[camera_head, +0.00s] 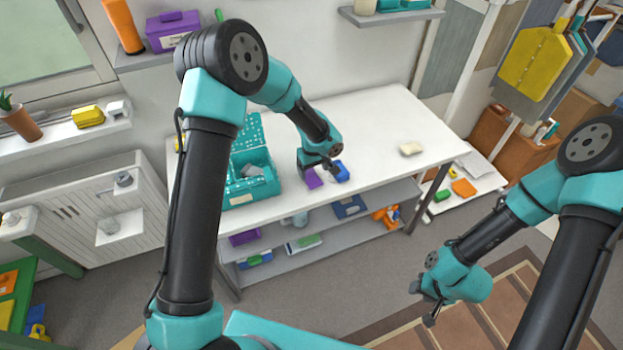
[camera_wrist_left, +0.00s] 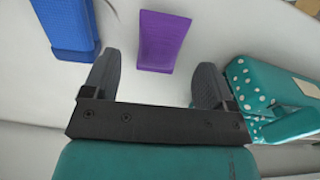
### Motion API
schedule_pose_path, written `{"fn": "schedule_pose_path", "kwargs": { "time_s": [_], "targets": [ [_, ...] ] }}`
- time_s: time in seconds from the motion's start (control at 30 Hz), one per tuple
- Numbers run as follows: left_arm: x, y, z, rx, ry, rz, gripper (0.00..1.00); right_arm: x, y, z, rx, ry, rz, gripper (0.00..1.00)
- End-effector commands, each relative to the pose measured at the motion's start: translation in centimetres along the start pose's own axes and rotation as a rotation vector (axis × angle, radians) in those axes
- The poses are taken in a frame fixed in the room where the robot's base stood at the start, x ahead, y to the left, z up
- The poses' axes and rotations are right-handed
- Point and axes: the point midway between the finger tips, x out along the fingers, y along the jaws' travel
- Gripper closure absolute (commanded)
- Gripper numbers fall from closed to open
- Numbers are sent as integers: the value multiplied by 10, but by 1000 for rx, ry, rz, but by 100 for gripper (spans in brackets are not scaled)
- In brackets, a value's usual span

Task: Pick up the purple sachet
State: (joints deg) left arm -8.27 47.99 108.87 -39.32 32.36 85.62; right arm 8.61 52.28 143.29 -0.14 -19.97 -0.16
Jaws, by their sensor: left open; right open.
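The purple sachet (camera_head: 312,178) lies on the white table in the head view, next to a blue object (camera_head: 341,172). In the left wrist view the purple sachet (camera_wrist_left: 162,41) lies flat beyond the gap between my fingers. My left gripper (camera_head: 318,164) is over the table close to the sachet and partly covers the area around it. In the left wrist view my left gripper (camera_wrist_left: 152,85) is open, with nothing between its fingers. My right gripper (camera_head: 427,301) hangs open and empty to the right, away from the table.
A teal dotted box (camera_head: 236,197) stands left of the sachet; its corner shows at the right of the left wrist view. The blue object (camera_wrist_left: 68,27) is at that view's upper left. A cream block (camera_head: 411,149) lies on the otherwise clear right part of the white table (camera_head: 385,120).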

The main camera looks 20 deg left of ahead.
Motion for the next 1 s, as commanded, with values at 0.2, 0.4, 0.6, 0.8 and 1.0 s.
{"fn": "schedule_pose_path", "kwargs": {
  "time_s": [0.2,0.4,0.6,0.8,1.0],
  "targets": [
    [0,0,0,0,0,0,21,0,0,0,0,0,0,57],
    [9,-1,0,0,-2,-3,21,0,0,0,0,0,0,57],
    [36,-2,0,-1,-3,-4,21,0,0,0,0,0,0,57],
    [52,-2,-1,1,-1,-2,21,0,0,0,0,0,0,57],
    [52,-1,-1,0,0,-1,21,0,0,0,0,0,0,57]
  ]
}}
